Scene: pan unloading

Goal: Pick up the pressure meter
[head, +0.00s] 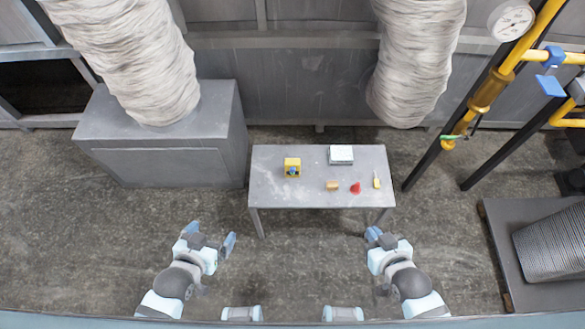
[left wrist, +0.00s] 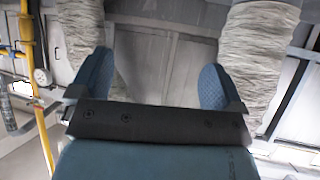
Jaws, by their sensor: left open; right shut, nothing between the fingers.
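A small yellow device (head: 292,167) with a dark and blue face sits on the left half of the grey table (head: 275,195) in the head view. It may be the pressure meter, but it is too small to tell. My left gripper (head: 210,237) is open and empty, in front of the table and to its left. Its two spread blue fingers also show in the left wrist view (left wrist: 157,65), with nothing between them. My right gripper (head: 374,234) is shut and empty near the table's front right corner, apart from the objects.
The table also holds a white-topped box (head: 341,154), a tan piece (head: 332,186), a red item (head: 355,188) and a yellow-handled tool (head: 376,181). A round gauge (head: 510,20) is by the yellow pipes. A grey cabinet (head: 160,165) stands left of the table.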

